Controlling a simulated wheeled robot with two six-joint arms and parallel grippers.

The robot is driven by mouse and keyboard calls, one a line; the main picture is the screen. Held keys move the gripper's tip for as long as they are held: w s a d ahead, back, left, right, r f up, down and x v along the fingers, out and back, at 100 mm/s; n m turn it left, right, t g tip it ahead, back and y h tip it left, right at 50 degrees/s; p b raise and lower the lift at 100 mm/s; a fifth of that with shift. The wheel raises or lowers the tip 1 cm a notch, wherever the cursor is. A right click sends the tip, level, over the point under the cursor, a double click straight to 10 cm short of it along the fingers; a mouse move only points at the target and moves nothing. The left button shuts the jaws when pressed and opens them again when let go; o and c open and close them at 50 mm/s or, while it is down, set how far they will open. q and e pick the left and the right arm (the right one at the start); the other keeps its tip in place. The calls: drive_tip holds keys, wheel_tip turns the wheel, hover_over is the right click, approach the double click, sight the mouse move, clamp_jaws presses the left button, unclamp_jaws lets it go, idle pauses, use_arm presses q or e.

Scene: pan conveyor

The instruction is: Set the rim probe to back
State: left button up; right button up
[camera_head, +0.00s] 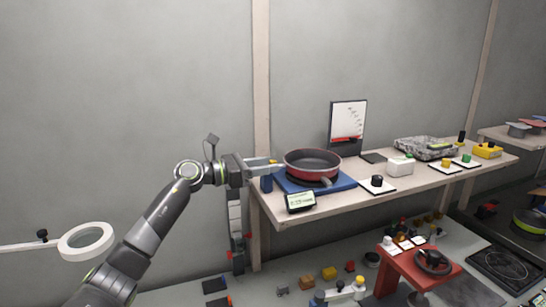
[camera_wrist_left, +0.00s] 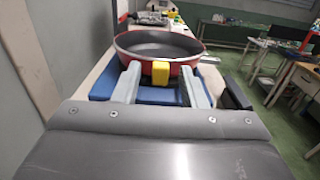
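A red pan (camera_head: 312,164) with a dark inside sits on a blue base (camera_head: 340,183) at the near left end of the long table. It also shows ahead in the left wrist view (camera_wrist_left: 157,48). My left gripper (camera_head: 272,162) is level with the pan's left side. In the left wrist view its two fingers (camera_wrist_left: 160,82) stand apart, with gaps around a small yellow block (camera_wrist_left: 160,72) at the pan's near rim. The block may be the rim probe; I cannot tell its setting. My right gripper is not in view.
A small display (camera_head: 300,201) stands at the table's front edge. A black knob (camera_head: 377,181), a white box (camera_head: 401,166) and an upright chart board (camera_head: 347,122) are farther right. A ring-shaped lamp (camera_head: 86,241) is at far left. Below are several small items and a red stand (camera_head: 408,266).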

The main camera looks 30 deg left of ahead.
use_arm(q)
drive_tip(key=shift+p+x, duration=0.35)
drive_tip(key=shift+x, duration=0.85)
clamp_jaws()
